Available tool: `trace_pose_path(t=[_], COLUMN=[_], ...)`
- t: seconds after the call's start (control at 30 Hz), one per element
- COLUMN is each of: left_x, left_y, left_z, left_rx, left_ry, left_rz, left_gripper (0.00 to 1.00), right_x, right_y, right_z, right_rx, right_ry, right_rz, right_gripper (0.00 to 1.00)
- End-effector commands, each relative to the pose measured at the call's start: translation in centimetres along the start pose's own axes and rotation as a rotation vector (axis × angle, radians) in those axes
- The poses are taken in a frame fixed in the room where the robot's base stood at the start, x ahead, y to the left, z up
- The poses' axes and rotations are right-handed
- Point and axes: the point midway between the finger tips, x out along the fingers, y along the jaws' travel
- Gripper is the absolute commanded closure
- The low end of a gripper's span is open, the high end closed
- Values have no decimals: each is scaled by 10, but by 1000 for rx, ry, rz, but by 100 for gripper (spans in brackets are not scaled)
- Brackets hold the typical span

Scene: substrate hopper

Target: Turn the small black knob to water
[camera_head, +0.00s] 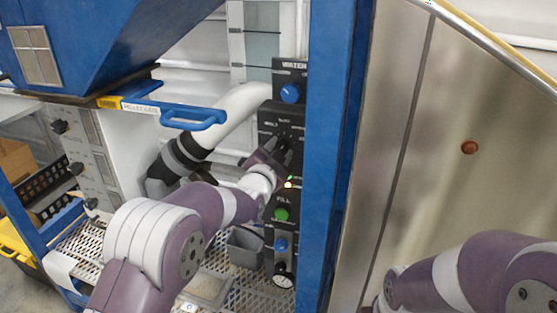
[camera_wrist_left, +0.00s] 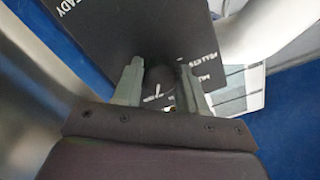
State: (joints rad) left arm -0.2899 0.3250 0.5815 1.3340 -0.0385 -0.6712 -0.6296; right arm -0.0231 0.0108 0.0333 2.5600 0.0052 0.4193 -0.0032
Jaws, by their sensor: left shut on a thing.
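The small black knob (camera_wrist_left: 160,78) sits on the black control panel, between the two grey fingers of my left gripper (camera_wrist_left: 161,70) in the left wrist view. The fingers are shut on it. In the head view my left gripper (camera_head: 279,153) is at the middle of the panel (camera_head: 267,116), below the blue knob under the "WATER" label (camera_head: 291,93). The gripper mostly hides the black knob there, and its pointer is hard to read. My right gripper is out of view.
Below my left gripper are a green button (camera_head: 281,214) marked "FILL" and a smaller blue knob (camera_head: 280,245). A blue post (camera_head: 329,150) stands close right of the panel. A blue handle (camera_head: 195,118) juts out at left, and a grey bin (camera_head: 245,247) hangs below.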

Motion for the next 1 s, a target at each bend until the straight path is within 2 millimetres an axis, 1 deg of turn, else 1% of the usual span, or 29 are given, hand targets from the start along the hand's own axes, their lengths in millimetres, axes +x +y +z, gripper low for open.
trace_pose_path(t=[0.03, 0.17, 0.67, 0.7, 0.73, 0.77, 1.0], left_x=[0, 0, 0, 0, 0, 0, 0], left_y=[2, 2, 1, 1, 1, 1, 0], left_z=[3, 2, 1, 2, 1, 1, 1], left_rx=[14, 44, 61, 61, 61, 61, 60], left_ry=[-2, -2, -4, -4, -3, -3, -2], left_rz=[2, 2, 4, 4, 4, 3, 2], left_gripper=[89, 89, 89, 45, 36, 33, 33], right_x=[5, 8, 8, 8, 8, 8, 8], right_y=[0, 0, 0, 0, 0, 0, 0], right_z=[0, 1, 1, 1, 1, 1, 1], right_rx=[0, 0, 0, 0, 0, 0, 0], right_ry=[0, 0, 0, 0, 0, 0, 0], right_rz=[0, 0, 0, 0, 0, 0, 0], right_gripper=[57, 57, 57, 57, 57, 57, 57])
